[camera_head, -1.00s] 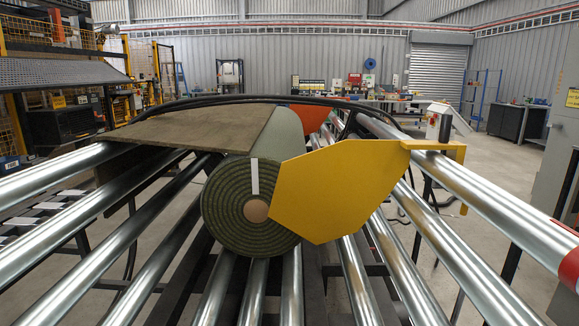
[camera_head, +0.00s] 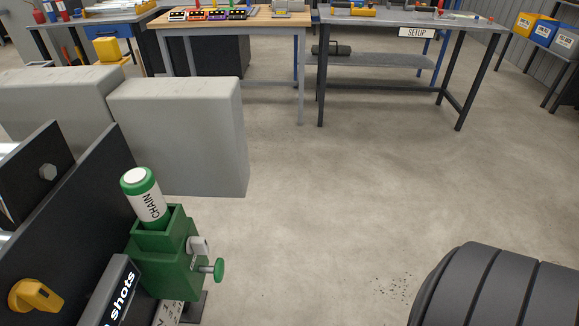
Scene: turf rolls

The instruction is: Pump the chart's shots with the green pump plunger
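The green pump (camera_head: 165,255) is at the lower left of the head view, beside a dark upright plate. A white bottle (camera_head: 149,202) with a green cap, marked "CHAIN", stands tilted in its top. A green round knob (camera_head: 218,269) on a short grey rod sticks out of the pump's right side; I cannot tell whether this is the plunger. A black label (camera_head: 116,293) reading "shots" is in front of the pump, its left end cut off. A pale printed plate (camera_head: 168,313) below is mostly hidden, and I cannot tell whether it is the chart. Neither gripper shows.
Two grey blocks (camera_head: 190,130) stand behind the pump. A dark plate (camera_head: 85,215) and a yellow knob (camera_head: 37,297) are at its left. A wooden bench (camera_head: 235,20) and a grey "SETUP" bench (camera_head: 460,24) are at the back. The middle floor is clear.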

